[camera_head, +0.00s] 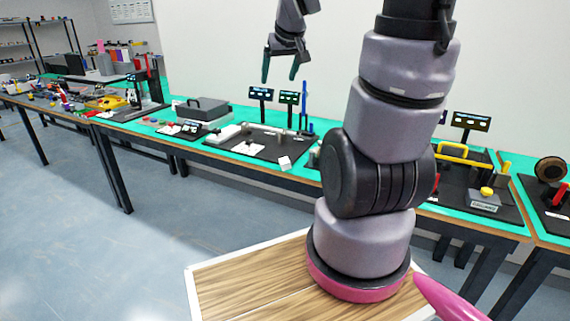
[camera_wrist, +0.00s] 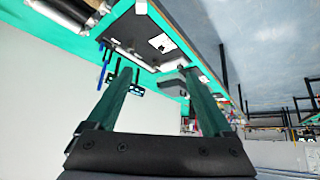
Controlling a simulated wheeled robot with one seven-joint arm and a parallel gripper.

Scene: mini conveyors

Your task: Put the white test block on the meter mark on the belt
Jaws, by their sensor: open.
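A small white block (camera_head: 284,163), which looks like the test block, sits at the front right edge of a black board (camera_head: 290,150) on the green table. It also shows in the wrist view (camera_wrist: 141,7), at the top. A narrow grey strip, perhaps the belt (camera_head: 262,129), runs along the back of the board; I cannot make out a meter mark. My gripper (camera_head: 279,79) is open and empty, high above the table and well above the block. Its two fingers (camera_wrist: 157,72) are spread apart in the wrist view, with nothing between them.
Two small displays (camera_head: 261,94) and a blue post (camera_head: 304,108) stand behind the board. A white card (camera_head: 247,148) lies on it. A dark grey box (camera_head: 201,109) is to its left. My arm hides the table right of the block.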

